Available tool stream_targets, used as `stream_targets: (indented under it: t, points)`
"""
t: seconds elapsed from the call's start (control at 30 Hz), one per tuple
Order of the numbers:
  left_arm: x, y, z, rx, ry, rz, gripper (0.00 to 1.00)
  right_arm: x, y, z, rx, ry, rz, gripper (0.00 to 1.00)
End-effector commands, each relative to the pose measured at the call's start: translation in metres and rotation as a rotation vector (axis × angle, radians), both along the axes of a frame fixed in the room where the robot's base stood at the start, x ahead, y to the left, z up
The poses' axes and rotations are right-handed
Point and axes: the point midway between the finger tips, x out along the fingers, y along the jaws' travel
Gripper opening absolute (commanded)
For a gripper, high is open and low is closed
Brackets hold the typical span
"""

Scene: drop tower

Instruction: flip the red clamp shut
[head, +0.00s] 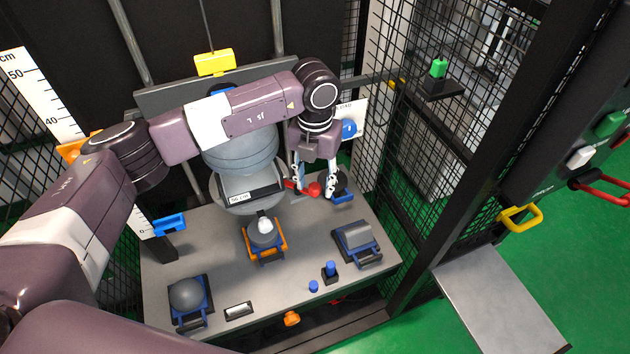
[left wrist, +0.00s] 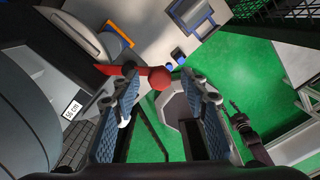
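The red clamp (head: 313,189) shows in the head view at the right side of the grey drop weight, as a red lever with a round knob. In the left wrist view its red knob (left wrist: 160,78) is at the end of the red lever, which runs to the left. My left gripper (head: 315,191) points down over it. Its fingers are apart, one on each side of the knob, and I cannot tell whether either touches it. The clamp's base is mostly hidden by the gripper.
The grey table (head: 215,255) holds an orange-framed fixture (head: 281,243), a blue-framed block (head: 357,242), a grey dome (head: 186,293) and small blue pegs (head: 331,268). A black mesh fence (head: 440,140) stands close on the right. A yellow block (head: 214,62) hangs behind the arm.

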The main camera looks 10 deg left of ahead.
Motion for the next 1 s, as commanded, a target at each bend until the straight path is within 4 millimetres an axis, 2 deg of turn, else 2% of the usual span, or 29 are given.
stream_targets:
  t: [0.27,0.37,0.7,0.83,1.0]
  points:
    - [0.000,0.000,0.005,0.000,-0.001,0.000,0.40,0.000,0.002,0.000,0.002,-0.001,0.000,0.31]
    - [0.001,0.000,0.018,0.001,-0.003,-0.001,0.40,0.000,0.002,0.000,0.002,-0.001,0.000,0.31]
    - [0.001,0.000,0.089,0.000,-0.004,0.000,0.40,0.000,0.001,0.000,0.001,0.000,0.000,0.31]
    - [0.001,0.000,0.108,0.000,-0.003,-0.001,0.40,0.000,0.001,0.000,0.001,0.000,0.000,0.31]
    - [0.000,0.000,0.119,0.000,0.000,-0.001,0.40,0.000,0.001,0.000,0.001,0.000,0.000,0.31]
